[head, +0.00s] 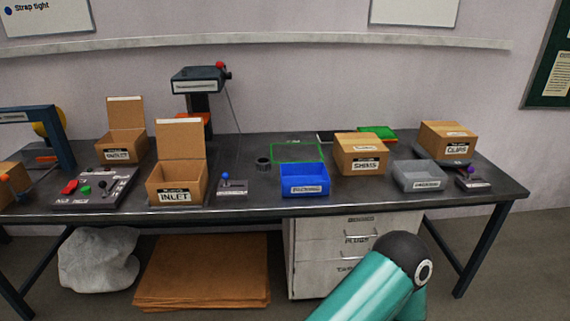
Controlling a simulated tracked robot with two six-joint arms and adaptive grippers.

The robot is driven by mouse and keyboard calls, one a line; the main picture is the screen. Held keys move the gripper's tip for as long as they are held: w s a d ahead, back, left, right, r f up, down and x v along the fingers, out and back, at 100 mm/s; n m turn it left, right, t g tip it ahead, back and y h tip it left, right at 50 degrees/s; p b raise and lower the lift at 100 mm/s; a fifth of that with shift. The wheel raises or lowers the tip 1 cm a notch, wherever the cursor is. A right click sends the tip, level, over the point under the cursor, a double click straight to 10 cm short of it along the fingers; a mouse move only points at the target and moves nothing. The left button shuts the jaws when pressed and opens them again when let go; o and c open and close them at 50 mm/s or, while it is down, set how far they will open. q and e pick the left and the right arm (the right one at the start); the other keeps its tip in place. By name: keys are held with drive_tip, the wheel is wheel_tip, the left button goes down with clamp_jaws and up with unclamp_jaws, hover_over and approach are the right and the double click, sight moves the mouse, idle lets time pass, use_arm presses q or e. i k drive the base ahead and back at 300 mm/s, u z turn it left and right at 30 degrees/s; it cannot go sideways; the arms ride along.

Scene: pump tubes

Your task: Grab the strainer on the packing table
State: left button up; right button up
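A small dark grey, round, cup-like piece (263,163) stands on the packing table (240,148). It sits left of the blue bin and next to the green outlined rectangle. It may be the strainer, but it is too small to be sure. No other thing in view looks more like a strainer. Neither of my grippers is in view. Only a teal link of one of my arms shows at the bottom right, in front of the drawers and well short of the piece.
Around it are a blue bin (304,180), a green outlined area (297,152), a blue-knobbed joystick box (231,187) and an open INLET box (176,184). Further right are a SHIMS box (360,153), a grey bin (418,175) and a closed carton (447,140). A press-like machine (197,90) stands behind.

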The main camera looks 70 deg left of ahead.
sight(262, 165)
drive_tip(key=z, duration=0.05)
drive_tip(key=i, duration=1.25)
drive_tip(key=u, duration=0.95)
drive_tip(key=i, duration=0.3)
drive_tip(key=u, duration=2.55)
drive_tip(key=k, duration=0.25)
drive_tip(key=u, duration=0.6)
drive_tip(key=i, duration=1.3)
drive_tip(key=z, duration=0.45)
